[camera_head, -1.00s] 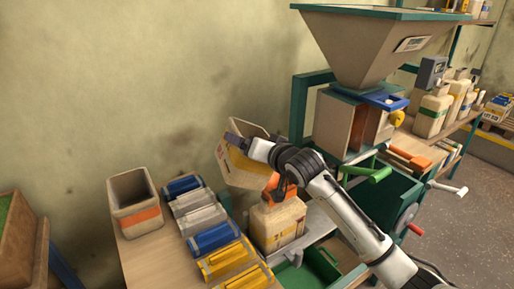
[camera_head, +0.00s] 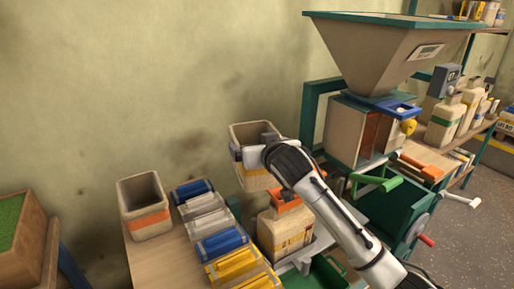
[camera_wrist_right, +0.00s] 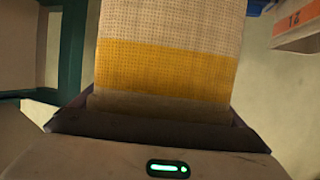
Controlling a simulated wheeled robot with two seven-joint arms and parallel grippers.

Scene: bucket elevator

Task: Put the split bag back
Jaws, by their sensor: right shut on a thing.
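A beige, open-topped bag (camera_head: 254,132) with a yellow band is held in the air beside the hopper machine, near the wall. My right gripper (camera_head: 250,153) is shut on its side, and the bag stands nearly upright. In the right wrist view the bag's woven side and yellow band (camera_wrist_right: 165,72) fill the middle, between the fingers. I cannot tell a split in it, and its inside is mostly hidden. My left gripper is not in view.
The hopper machine (camera_head: 400,55) stands to the right. Below my right arm is a beige bag (camera_head: 280,232) with an orange top. The bench at left holds an open bag with an orange band (camera_head: 145,208) and several blue, grey and yellow packs (camera_head: 217,242).

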